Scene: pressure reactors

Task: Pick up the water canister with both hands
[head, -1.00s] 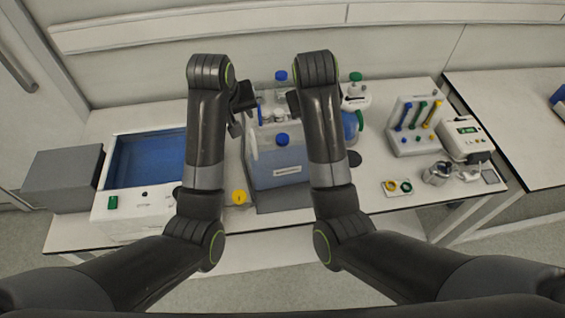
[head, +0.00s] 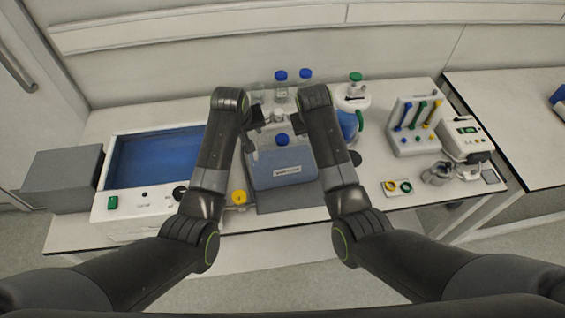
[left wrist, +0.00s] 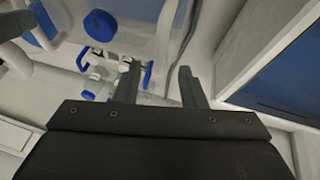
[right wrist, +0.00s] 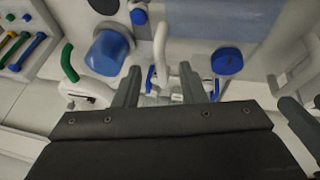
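The water canister (head: 283,166) is a translucent, bluish box with a blue cap and a white label, upright on the bench. My left gripper (head: 254,130) is at its left side; in the left wrist view its fingers (left wrist: 158,88) are open, with a white canister handle (left wrist: 165,45) ahead of the gap. My right gripper is mostly hidden behind its arm in the head view. In the right wrist view its fingers (right wrist: 160,85) are open, with a white handle (right wrist: 160,48) in line with the gap. I cannot tell whether either handle is between the fingers.
A blue-filled water bath (head: 150,158) stands left of the canister. Blue-capped bottles (head: 305,82) are behind it. A green-capped vessel (head: 354,95) stands close on the right. A rack with coloured tools (head: 415,120) is further right. A yellow-capped item (head: 239,197) sits at the front left.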

